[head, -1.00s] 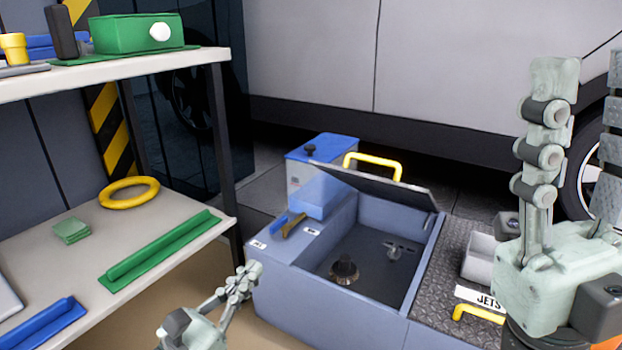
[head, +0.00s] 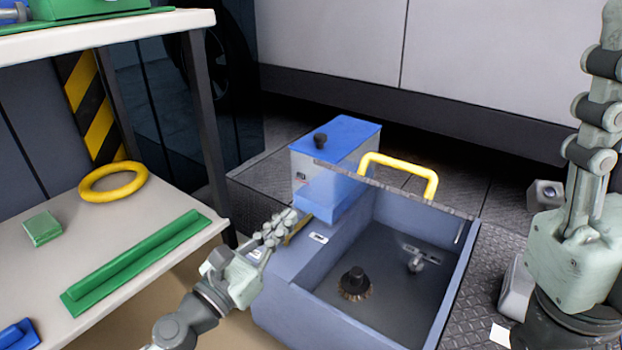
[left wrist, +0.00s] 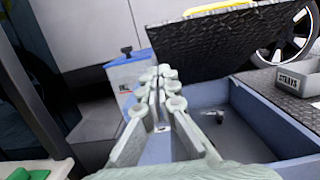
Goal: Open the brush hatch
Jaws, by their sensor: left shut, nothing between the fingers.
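The brush hatch lid (head: 390,187) stands raised over a blue-grey bay (head: 300,318) and shows nearly edge-on in the head view. Its yellow handle (head: 400,168) is on the far side of that edge. The dark lid also shows in the left wrist view (left wrist: 225,42). A round brush (head: 355,284) and a small metal fitting (head: 415,262) are inside the open bay. My left gripper (head: 278,226) is shut and empty beside the bay's left rim, apart from the handle. It also shows in the left wrist view (left wrist: 158,78). My right gripper (head: 603,85) is partly cut off by the right edge.
A blue-lidded container (head: 340,135) stands behind the bay, with a translucent blue block (head: 330,193) in front. A shelf (head: 150,262) with a yellow ring (head: 112,182) and green tray is left. A tray labelled STRAYS (left wrist: 290,78) lies right of the bay.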

